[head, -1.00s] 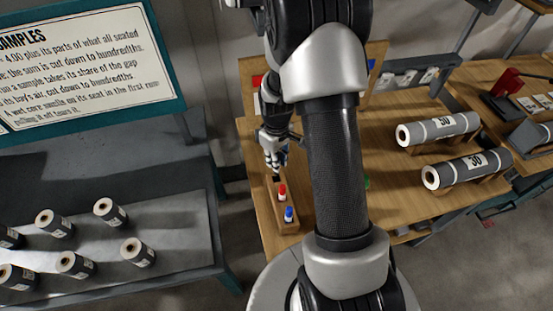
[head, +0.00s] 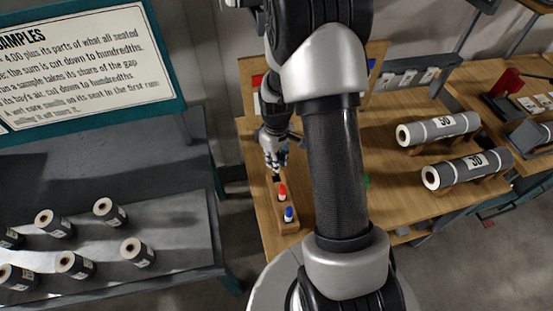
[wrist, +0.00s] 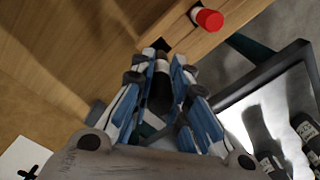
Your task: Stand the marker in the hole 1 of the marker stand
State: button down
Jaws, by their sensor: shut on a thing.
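The marker stand (head: 291,226) is a long wooden block on the left part of the wooden table. It holds a red-capped marker (head: 282,191) and a blue-capped marker (head: 289,214). The stand (wrist: 209,40) and the red cap (wrist: 208,19) also show in the wrist view. My gripper (head: 273,163) is at the far end of the stand. In the wrist view its blue fingers (wrist: 163,66) are shut on a marker (wrist: 160,92) with a dark end and a pale band. A dark square opening shows beside the fingertips; whether the marker's tip is inside is hidden.
Two large grey rolls (head: 438,129) lie on supports on the right of the table. A grey bench (head: 180,245) with several small rolls stands at the left, across a gap. An upright board (head: 378,92) stands at the table's back.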

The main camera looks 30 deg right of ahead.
jog(key=shift+f+b, duration=2.45)
jog(key=shift+f, duration=0.85)
jog(key=c, duration=1.5)
grip_release()
jog(key=shift+o, duration=0.2)
jog(key=shift+r, duration=0.15)
notch_tip(320, 180, up, 12)
jog(key=shift+f, duration=0.1)
jog(key=s+a+r+m+t, duration=0.1)
jog(key=s+a+r, duration=0.25)
jog(key=r, duration=0.55)
jog(key=s+a+r+m+t, duration=0.1)
jog(key=s+a+r, duration=0.3)
jog(key=s, duration=0.4)
jog(key=s+a+r+m+t, duration=0.1)
jog(key=s+a+r+t, duration=0.1)
jog(key=s+a+r, duration=0.3)
jog(key=s, duration=0.3)
jog(key=shift+m+t, duration=0.3)
